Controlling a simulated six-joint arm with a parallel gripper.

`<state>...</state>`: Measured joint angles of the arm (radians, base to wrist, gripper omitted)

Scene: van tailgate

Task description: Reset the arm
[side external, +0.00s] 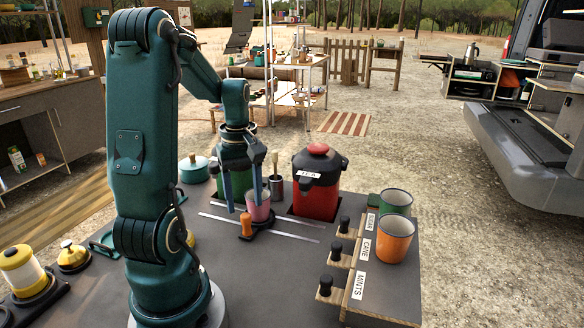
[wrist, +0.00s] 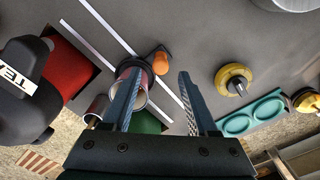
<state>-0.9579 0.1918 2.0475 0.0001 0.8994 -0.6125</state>
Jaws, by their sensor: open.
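My gripper (side external: 243,207) is in front of my upright arm, pointing down over the dark worktop (side external: 225,270). Its two fingers stand apart, with nothing clamped between them. In the wrist view, my gripper (wrist: 162,73) shows the same wide gap. An orange knob (side external: 246,224) on a black base is just in front of the cup, and in the wrist view the orange knob (wrist: 161,63) lies beyond the fingertips.
A red TEA urn (side external: 316,200) stands close right of the gripper. A metal canister (side external: 276,188) with a brush stands behind the cup. Green (side external: 396,201) and orange (side external: 395,240) mugs stand on the labelled rack at right. Yellow-lidded pots (side external: 72,257) sit at left. The front worktop is bare.

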